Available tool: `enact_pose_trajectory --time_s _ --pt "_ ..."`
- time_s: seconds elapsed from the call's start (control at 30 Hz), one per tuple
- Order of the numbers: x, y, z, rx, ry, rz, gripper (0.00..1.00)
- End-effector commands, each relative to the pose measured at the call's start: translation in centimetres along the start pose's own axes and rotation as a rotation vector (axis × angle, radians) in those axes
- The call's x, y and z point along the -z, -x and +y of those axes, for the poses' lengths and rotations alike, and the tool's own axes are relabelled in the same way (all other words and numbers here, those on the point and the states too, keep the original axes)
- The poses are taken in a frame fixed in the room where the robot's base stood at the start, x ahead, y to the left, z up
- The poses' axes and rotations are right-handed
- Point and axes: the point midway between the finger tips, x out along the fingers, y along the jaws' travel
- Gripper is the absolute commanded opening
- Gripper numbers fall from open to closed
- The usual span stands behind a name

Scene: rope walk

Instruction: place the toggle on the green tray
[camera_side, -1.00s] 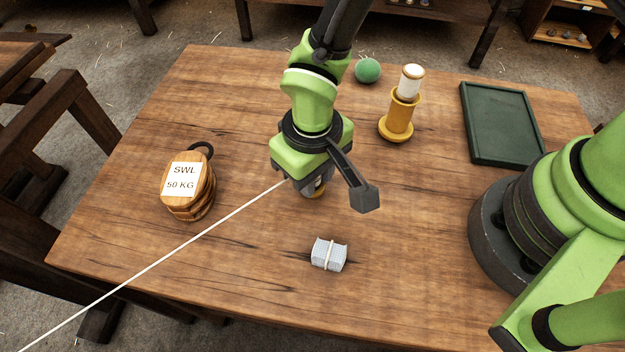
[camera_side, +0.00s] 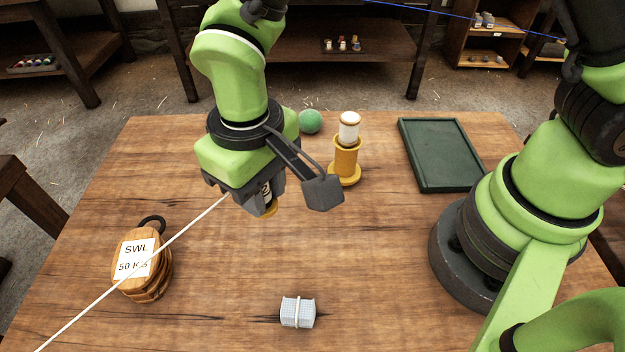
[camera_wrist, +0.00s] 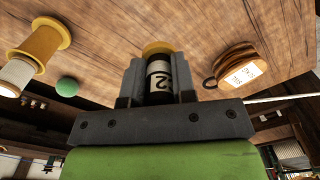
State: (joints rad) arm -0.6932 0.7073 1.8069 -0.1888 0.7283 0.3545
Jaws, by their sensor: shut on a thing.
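The green tray (camera_side: 440,155) lies flat and empty at the back right of the table, well apart from my gripper.
A yellow spool with a white top (camera_side: 346,150) and a green ball (camera_side: 311,121) stand behind my gripper. A wooden block (camera_side: 143,265) sits front left; a tied grey bundle (camera_side: 297,312) lies in front. A taut white cord (camera_side: 130,285) runs from lower left to my gripper.

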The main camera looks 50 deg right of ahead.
Motion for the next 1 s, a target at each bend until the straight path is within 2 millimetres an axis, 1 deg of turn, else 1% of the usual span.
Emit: enact_pose_trajectory --time_s 0.17,0.23,0.57,0.6,0.77,0.87,0.97,1.0 --pt "0.0 0.6 0.0 0.001 0.000 0.001 0.01" --pt "0.1 1.2 0.0 0.002 0.000 0.002 0.01" --pt "0.1 6.9 -0.1 0.004 0.000 0.005 0.01" --pt "0.1 7.3 0.3 0.001 -0.011 0.002 0.01" --pt "1.1 7.1 3.6 -0.001 -0.133 -0.001 0.01" --pt "1.6 7.1 6.0 -0.001 -0.221 -0.001 0.01" --pt "2.0 7.1 9.1 -0.001 -0.337 -0.001 0.01" --pt "2.0 7.2 10.5 -0.001 -0.390 -0.001 0.01"
